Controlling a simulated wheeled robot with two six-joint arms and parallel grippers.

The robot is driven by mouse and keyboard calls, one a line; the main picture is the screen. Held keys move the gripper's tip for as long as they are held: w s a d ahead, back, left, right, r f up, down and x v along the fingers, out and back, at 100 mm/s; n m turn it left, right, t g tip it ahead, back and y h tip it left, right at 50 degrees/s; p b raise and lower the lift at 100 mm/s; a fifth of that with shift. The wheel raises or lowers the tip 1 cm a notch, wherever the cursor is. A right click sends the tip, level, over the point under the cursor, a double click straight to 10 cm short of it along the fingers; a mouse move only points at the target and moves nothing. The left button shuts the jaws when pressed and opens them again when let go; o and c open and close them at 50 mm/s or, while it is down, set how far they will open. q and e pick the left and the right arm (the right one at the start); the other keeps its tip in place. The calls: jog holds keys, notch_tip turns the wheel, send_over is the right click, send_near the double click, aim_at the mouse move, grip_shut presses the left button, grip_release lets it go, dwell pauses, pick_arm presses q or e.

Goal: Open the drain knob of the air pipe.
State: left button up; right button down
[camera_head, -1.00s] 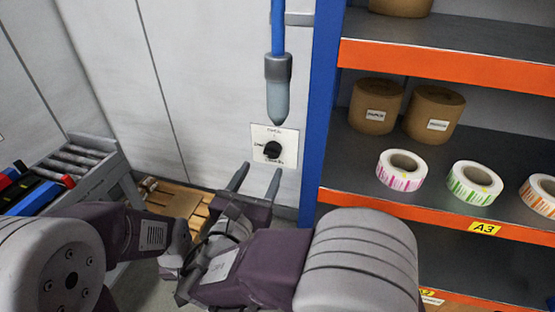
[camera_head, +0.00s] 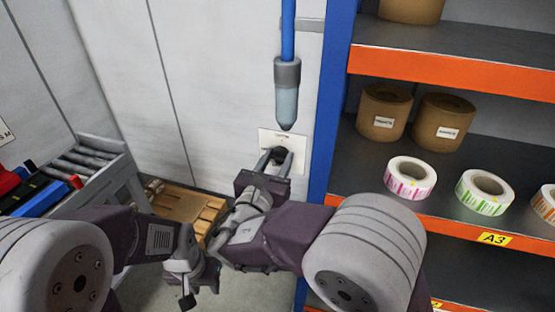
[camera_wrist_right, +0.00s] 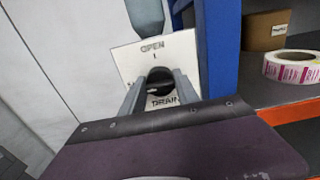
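The black drain knob (camera_head: 282,160) sits on a white plate (camera_head: 268,138) on the wall, below the blue air pipe (camera_head: 287,35) with its grey and clear fitting (camera_head: 287,95). In the right wrist view the knob (camera_wrist_right: 160,78) lies between my right fingers, with OPEN printed above and DRAIN below. My right gripper (camera_head: 277,157) is open, one finger on each side of the knob; whether they touch it is unclear. The knob's turn angle is partly hidden. My left gripper (camera_head: 193,285) hangs low at the left, away from the knob; its fingers are unclear.
A blue post (camera_head: 330,110) and an orange-edged shelf (camera_head: 450,70) with label rolls (camera_head: 409,178) stand close to the right of the plate. A roller conveyor (camera_head: 85,160) and a wooden pallet (camera_head: 185,205) are at the left. The wall left of the plate is clear.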

jog(key=shift+f+m+b, duration=0.25)
jog(key=shift+m+b, duration=0.25)
jog(key=shift+b, duration=0.3)
jog(key=m+b, duration=0.7)
jog(key=b, duration=0.2)
jog(key=m+b, duration=0.7)
jog(key=b, duration=0.2)
jog(key=shift+d+f+m, duration=0.1)
jog(key=shift+f+m, duration=0.1)
jog(key=shift+m, duration=0.1)
jog(key=shift+r+m+b, duration=0.2)
jog(key=shift+m+b, duration=1)
jog(key=shift+b, duration=0.05)
jog(key=c, duration=0.9)
grip_release()
jog(key=shift+s+r, duration=0.1)
